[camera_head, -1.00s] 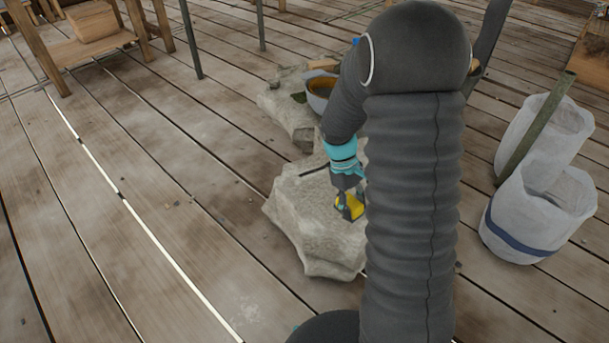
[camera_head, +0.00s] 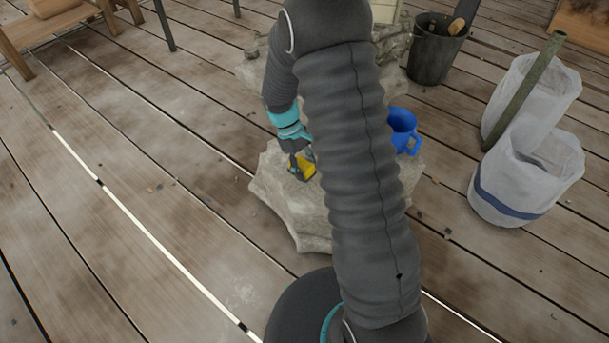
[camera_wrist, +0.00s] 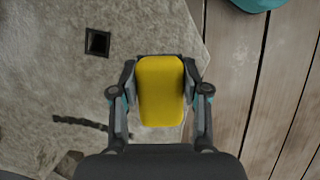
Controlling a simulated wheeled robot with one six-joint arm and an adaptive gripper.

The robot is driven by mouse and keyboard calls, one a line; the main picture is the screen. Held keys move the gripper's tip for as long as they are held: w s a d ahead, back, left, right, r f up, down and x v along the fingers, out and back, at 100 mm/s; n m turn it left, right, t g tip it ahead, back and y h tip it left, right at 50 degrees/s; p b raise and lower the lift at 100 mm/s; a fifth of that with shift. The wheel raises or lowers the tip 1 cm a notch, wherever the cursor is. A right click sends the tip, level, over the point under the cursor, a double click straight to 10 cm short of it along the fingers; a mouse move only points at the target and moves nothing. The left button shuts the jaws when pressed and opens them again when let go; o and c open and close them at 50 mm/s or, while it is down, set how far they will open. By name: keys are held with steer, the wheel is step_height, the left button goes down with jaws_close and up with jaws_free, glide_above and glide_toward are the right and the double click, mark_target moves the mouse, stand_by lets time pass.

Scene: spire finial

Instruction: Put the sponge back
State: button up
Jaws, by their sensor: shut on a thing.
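The yellow sponge (camera_wrist: 161,92) is between the two fingers of my gripper (camera_wrist: 160,95) in the wrist view, with a finger against each side. My gripper is shut on it. Whether the sponge touches the stone I cannot tell. The stone surface (camera_wrist: 60,70) fills the left of the wrist view, with a dark square recess (camera_wrist: 97,42) and a dark groove (camera_wrist: 92,124) in it.
A blue mug (camera_head: 403,130) stands at the right of the stone, partly behind my arm. A dark bucket (camera_head: 436,50) with tools stands behind. White sacks (camera_head: 525,180) stand at the right, one with a pole. Plank floor (camera_head: 130,220) is open at the left.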

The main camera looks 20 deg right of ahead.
steer(key=shift+a+f, duration=0.1)
steer(key=shift+f, duration=2)
steer(key=shift+f, duration=0.1)
steer(key=o, duration=1.1)
steer(key=shift+o, duration=0.2)
